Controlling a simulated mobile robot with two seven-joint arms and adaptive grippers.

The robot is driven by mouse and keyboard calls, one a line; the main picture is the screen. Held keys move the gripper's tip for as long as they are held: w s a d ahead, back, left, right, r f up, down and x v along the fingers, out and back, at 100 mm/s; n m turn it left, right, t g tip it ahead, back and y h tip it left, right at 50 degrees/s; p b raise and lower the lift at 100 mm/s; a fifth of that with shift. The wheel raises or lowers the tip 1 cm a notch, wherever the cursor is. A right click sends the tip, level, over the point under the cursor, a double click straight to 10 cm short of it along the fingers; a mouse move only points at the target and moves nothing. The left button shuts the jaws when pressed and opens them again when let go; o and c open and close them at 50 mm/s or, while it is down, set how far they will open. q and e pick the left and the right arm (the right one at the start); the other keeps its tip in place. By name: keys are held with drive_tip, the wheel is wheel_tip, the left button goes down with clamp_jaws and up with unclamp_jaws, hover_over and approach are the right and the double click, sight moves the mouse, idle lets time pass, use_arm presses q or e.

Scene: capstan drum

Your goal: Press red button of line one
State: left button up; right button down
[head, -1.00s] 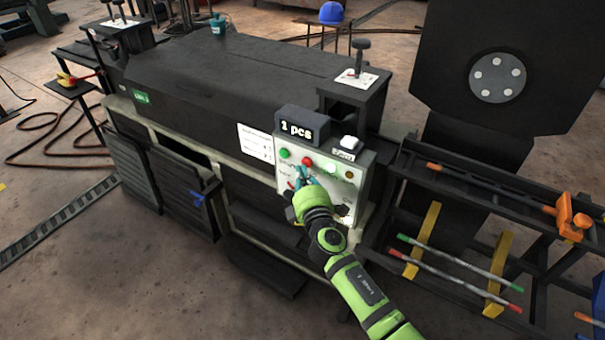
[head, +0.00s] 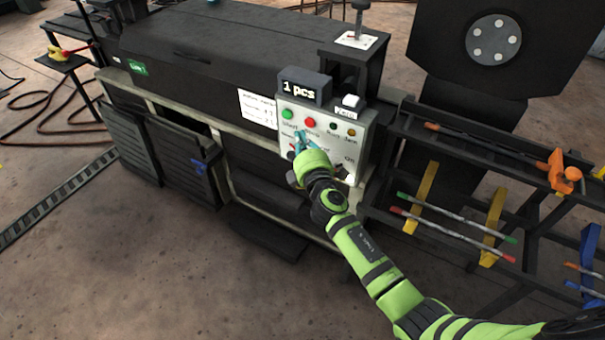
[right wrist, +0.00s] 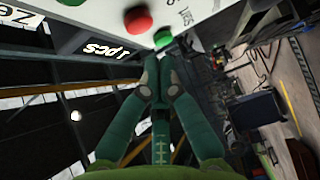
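The red button (head: 309,122) is on the light control panel (head: 345,150) at the front of the dark machine. It also shows at the top of the right wrist view (right wrist: 137,20). A green button (head: 288,113) is to its left. My right gripper (head: 301,137) is in front of the panel, just below the red button in the picture. In the right wrist view its teal fingers (right wrist: 158,68) meet at their tips with nothing between them. The tips look apart from the red button. My left gripper is out of view.
A display (head: 304,87) reading "1 pcs" tops the panel. A dark green lamp (head: 333,126) and an amber lamp (head: 351,132) are right of the red button. A rack (head: 470,175) with coloured rods stands to the right. The floor in front is clear.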

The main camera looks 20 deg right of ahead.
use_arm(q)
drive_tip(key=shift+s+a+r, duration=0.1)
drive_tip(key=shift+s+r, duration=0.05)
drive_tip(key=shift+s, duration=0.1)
use_arm(e)
drive_tip(key=s, duration=0.9)
drive_tip(key=shift+s, duration=0.35)
